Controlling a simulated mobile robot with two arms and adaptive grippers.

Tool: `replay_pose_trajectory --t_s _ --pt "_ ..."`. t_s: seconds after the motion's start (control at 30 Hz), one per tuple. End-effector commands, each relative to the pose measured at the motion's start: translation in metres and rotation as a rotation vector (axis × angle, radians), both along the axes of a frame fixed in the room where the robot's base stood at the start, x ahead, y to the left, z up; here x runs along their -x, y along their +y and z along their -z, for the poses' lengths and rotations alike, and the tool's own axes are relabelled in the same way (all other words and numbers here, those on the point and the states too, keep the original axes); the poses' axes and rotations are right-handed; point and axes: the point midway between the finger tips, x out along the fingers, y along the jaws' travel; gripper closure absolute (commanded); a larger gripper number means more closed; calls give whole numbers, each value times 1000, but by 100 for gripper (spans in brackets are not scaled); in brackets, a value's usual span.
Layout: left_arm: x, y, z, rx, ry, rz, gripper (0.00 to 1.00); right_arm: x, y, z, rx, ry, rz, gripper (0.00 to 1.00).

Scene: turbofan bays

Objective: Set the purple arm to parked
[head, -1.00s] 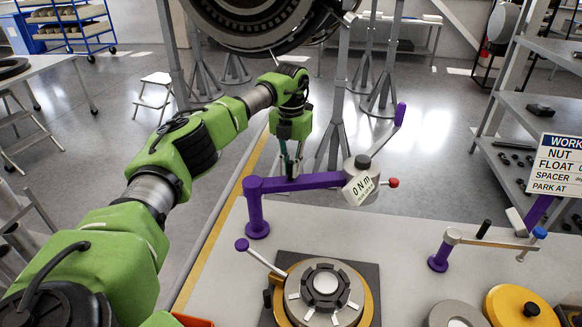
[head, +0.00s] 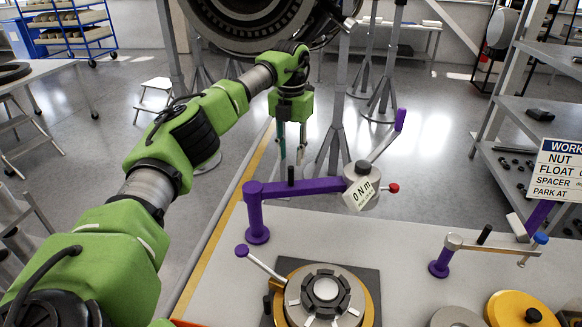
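The purple arm (head: 318,187) runs level from its purple post (head: 256,222) out to the right along the back edge of the bench. At its free end is a grey head with a white "0 Nm" label (head: 361,193), a red knob and a raised lever with a purple grip. A short black peg (head: 291,176) stands on the arm. My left gripper (head: 292,160) points down just above and behind the peg. Its two fingers are apart with nothing held between them. My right gripper is not in view.
On the bench (head: 225,290) is a round fixture with a star-shaped hub (head: 325,290) and a purple-knobbed lever (head: 262,266). A smaller beige arm (head: 490,246) on a purple post stands at right, near a work sign (head: 560,172). An engine (head: 265,22) hangs behind.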

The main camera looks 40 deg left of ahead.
Motion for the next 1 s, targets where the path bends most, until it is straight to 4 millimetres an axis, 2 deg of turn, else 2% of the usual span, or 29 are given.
replay_pose_trajectory --t_s 0.1,0.33,1.0 --pt "-1 0 -26 0 -3 0 71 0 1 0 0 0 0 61" --pt "0 0 -52 0 -1 0 71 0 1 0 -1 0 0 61" --pt "0 0 -56 0 0 0 71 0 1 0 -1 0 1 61"
